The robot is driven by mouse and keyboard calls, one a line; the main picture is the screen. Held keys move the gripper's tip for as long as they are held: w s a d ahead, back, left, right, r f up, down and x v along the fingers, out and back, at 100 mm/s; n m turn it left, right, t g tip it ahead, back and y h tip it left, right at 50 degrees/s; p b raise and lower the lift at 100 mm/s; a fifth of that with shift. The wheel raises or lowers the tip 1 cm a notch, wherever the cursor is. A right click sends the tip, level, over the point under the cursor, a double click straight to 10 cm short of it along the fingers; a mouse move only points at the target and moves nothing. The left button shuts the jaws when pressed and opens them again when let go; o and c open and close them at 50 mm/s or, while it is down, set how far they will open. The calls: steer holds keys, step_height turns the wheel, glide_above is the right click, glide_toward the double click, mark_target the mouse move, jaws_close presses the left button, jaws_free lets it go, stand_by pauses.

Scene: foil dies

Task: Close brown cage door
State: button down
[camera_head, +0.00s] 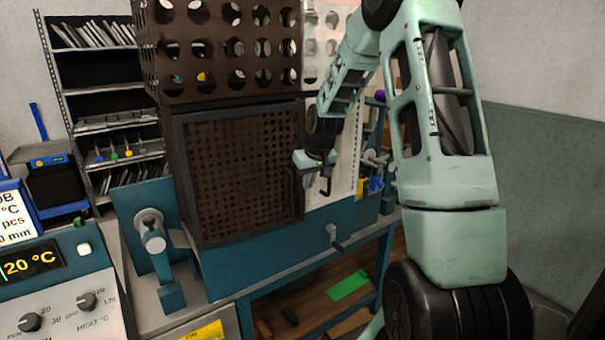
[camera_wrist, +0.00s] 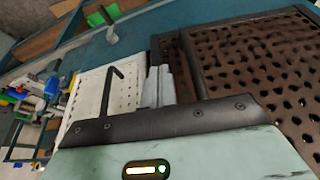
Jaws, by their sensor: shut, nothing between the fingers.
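The brown cage door (camera_head: 245,170) is a perforated brown panel in a dark frame, on the front of the cage on the blue bench. It looks upright and close to the cage front; I cannot tell whether it is fully flush. The door also fills the right of the wrist view (camera_wrist: 265,65), with a narrow perforated strip of the cage (camera_wrist: 172,65) beside its frame. My gripper (camera_head: 322,186) is just right of the door's right edge. In the wrist view its grey fingers (camera_wrist: 156,86) are together and empty beside the cage; contact is unclear.
A second brown perforated box (camera_head: 220,45) sits above the cage. A white perforated panel (camera_head: 343,150) stands right of the door. A clamp-like fixture (camera_head: 155,245) stands at the bench's left, and a control box (camera_head: 55,285) is at front left.

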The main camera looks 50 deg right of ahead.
steer(key=shift+w+d+f+p, duration=0.1)
steer(key=shift+w+d+p, duration=0.2)
steer(key=shift+w, duration=0.35)
steer(key=shift+w+d+f+p, duration=0.1)
steer(key=shift+w+d+p, duration=0.2)
steer(key=shift+w, duration=0.4)
steer(key=shift+w+d+f+p, duration=0.15)
steer(key=shift+w+p, duration=0.2)
steer(key=shift+w, duration=0.3)
steer(key=shift+w+d+n, duration=0.2)
steer(key=shift+w, duration=0.35)
steer(key=shift+w+d+n, duration=0.2)
steer(key=shift+w, duration=0.3)
